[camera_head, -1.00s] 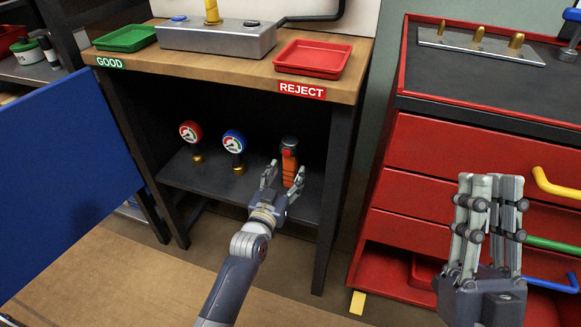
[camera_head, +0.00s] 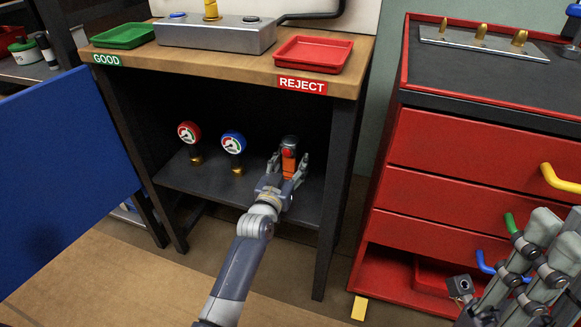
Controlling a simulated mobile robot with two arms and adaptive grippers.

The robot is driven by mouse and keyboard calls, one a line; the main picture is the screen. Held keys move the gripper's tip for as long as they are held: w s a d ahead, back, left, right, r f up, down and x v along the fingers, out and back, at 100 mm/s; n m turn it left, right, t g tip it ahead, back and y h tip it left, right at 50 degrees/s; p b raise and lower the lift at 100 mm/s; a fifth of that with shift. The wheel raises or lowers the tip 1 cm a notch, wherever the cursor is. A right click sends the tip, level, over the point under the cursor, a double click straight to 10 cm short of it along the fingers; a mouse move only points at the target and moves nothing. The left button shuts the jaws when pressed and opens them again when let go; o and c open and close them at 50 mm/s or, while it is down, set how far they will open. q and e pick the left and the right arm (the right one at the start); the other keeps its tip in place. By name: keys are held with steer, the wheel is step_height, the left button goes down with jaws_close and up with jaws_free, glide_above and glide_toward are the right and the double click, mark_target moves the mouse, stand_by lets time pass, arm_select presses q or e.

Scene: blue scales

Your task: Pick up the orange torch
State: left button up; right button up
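The orange torch (camera_head: 288,164) stands upright on the dark shelf under the bench, at the right end of a row with two gauges. It has a grey top and a red button. My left gripper (camera_head: 287,166) is at the torch, with one finger on each side of it. The fingers look spread; I cannot tell whether they touch the torch. The gripper's palm hides the torch's lower part. My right gripper (camera_head: 545,262) is at the lower right, in front of the red drawer cabinet, partly cut off by the frame's edge. Its finger opening cannot be made out.
A red gauge (camera_head: 190,133) and a blue gauge (camera_head: 234,145) stand left of the torch on the shelf (camera_head: 205,183). The bench top (camera_head: 240,62) is above, its right leg (camera_head: 336,190) close by. A red drawer cabinet (camera_head: 470,150) stands right; a blue panel (camera_head: 60,180) is left.

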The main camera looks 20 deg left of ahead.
arm_select(q)
steer(key=c, duration=0.9)
steer(key=shift+r, duration=0.1)
jaws_close()
steer(key=shift+r, duration=0.1)
